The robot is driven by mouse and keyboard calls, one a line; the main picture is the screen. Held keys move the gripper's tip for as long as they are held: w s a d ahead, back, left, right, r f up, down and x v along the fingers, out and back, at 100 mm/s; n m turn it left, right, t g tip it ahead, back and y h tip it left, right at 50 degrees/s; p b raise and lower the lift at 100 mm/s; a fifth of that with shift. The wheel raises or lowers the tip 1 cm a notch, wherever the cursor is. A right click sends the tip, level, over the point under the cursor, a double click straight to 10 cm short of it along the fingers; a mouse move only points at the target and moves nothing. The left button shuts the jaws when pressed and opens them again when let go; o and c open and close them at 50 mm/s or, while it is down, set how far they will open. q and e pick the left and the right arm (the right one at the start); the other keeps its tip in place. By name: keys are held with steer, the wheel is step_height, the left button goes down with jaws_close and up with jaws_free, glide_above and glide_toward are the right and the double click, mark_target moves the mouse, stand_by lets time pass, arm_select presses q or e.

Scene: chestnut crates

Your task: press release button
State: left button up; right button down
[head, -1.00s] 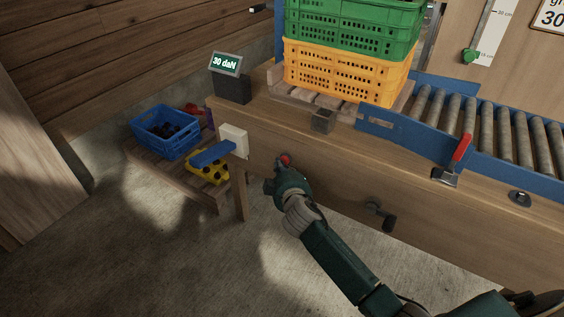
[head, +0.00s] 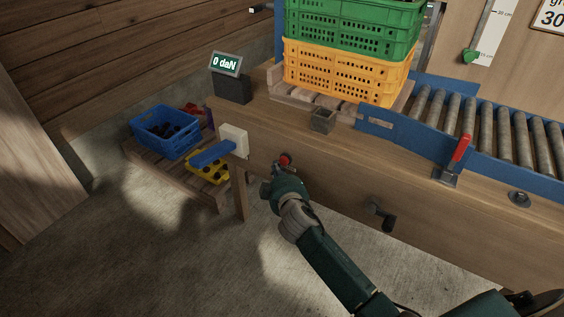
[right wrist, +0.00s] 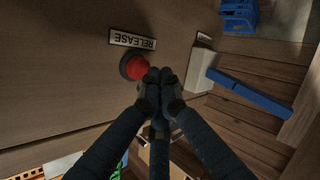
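The red release button (head: 285,159) sits on the front face of the wooden bench. In the right wrist view the button (right wrist: 134,67) stands on a dark round base below a RELEASE label (right wrist: 132,40). My right gripper (head: 272,186) is just in front of and below the button in the head view. In the right wrist view its fingers (right wrist: 160,76) are together, with nothing between them, and their tips are beside the button. I cannot tell whether they touch it. The small display (head: 226,64) reads 0 daN. My left gripper is not in view.
Stacked green (head: 350,30) and yellow crates (head: 345,72) stand on the bench. A blue lever (head: 212,154) juts out left of the button. A dark crank (head: 381,215) is to its right. A low slatted stand holds a blue crate (head: 165,141).

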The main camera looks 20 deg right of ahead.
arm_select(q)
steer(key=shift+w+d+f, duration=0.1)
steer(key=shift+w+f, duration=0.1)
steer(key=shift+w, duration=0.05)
arm_select(e)
steer(key=s+a, duration=0.1)
steer(key=a, duration=0.1)
steer(key=s+a, duration=0.2)
steer(key=shift+s+a, duration=0.3)
steer(key=shift+a, duration=0.05)
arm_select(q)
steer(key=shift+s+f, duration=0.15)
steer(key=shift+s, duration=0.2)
